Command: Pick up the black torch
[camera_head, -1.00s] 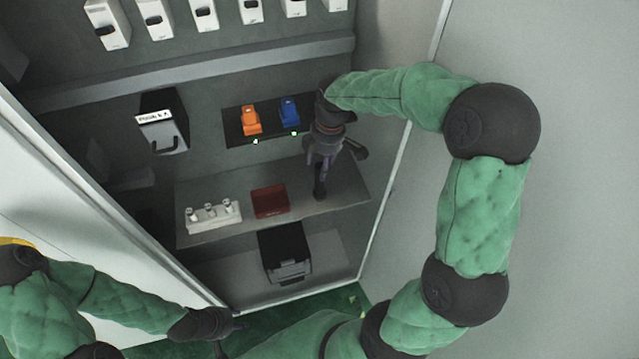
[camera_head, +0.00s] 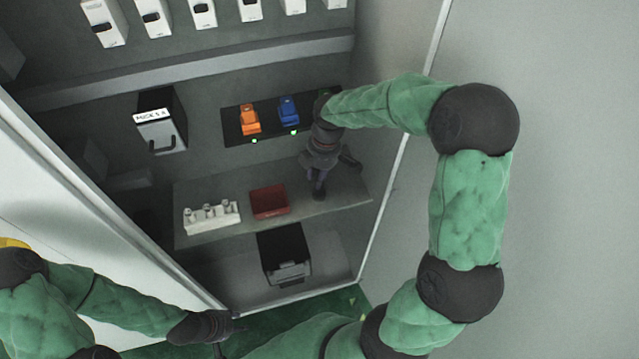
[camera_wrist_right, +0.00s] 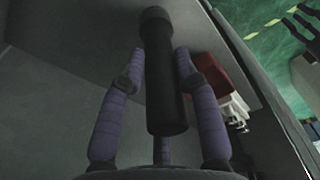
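In the right wrist view the torch (camera_wrist_right: 161,75) is a dark cylinder with a wider far end, lying between my purple fingers. My right gripper (camera_head: 328,168) is over the torch from above. Its fingers are spread on either side of the torch; in the right wrist view my gripper (camera_wrist_right: 160,62) shows narrow gaps beside it. It looks open. My left gripper (camera_head: 232,330) is low at the left, away from the shelf, with its fingers apart and empty.
On the same shelf are the red bin (camera_head: 269,202) and a white holder (camera_head: 211,217). Above is a black panel (camera_head: 232,132) with orange (camera_head: 249,119) and blue (camera_head: 288,111) items. A dark box (camera_head: 285,254) stands below. The cabinet side wall is close on the right.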

